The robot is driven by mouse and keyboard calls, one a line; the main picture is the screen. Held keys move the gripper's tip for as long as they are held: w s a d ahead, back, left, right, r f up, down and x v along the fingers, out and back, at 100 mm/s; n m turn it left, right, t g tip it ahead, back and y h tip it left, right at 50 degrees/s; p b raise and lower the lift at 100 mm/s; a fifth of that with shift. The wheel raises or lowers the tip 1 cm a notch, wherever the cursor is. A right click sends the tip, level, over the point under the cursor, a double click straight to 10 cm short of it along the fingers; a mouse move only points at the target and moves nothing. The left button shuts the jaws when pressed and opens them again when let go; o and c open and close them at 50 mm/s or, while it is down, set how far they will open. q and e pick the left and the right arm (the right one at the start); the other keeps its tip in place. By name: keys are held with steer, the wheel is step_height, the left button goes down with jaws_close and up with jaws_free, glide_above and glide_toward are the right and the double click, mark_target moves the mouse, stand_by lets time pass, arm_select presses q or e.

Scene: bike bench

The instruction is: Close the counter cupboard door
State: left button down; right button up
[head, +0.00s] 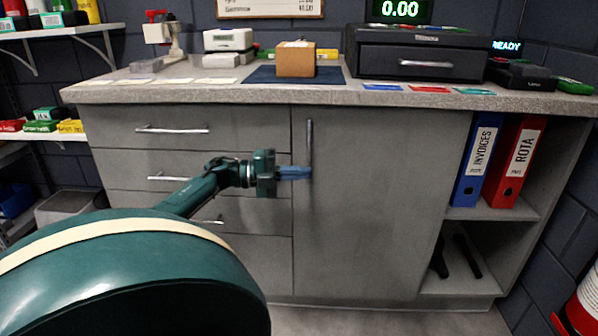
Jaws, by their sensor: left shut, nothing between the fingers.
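The counter cupboard door (375,210) is a grey panel in the middle of the counter front, with a vertical bar handle (309,143) near its left edge. It looks flush or nearly flush with the drawer fronts, and no inside shows; a small gap cannot be ruled out. My left gripper (308,173) has its blue fingers shut and empty. They cross in front of the door's left edge, with the tips at the lower end of the handle. Whether they touch it I cannot tell. My right gripper is out of view.
Drawers with bar handles (172,130) are left of the door. Open shelves with a blue binder (477,160) and a red binder (513,165) are right of it. The countertop (220,92) overhangs above, carrying a cardboard box (296,60) and a black cash drawer (422,60).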

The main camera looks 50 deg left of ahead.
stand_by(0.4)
arm_select(q)
steer(key=p+v, duration=0.3)
steer(key=v, duration=1)
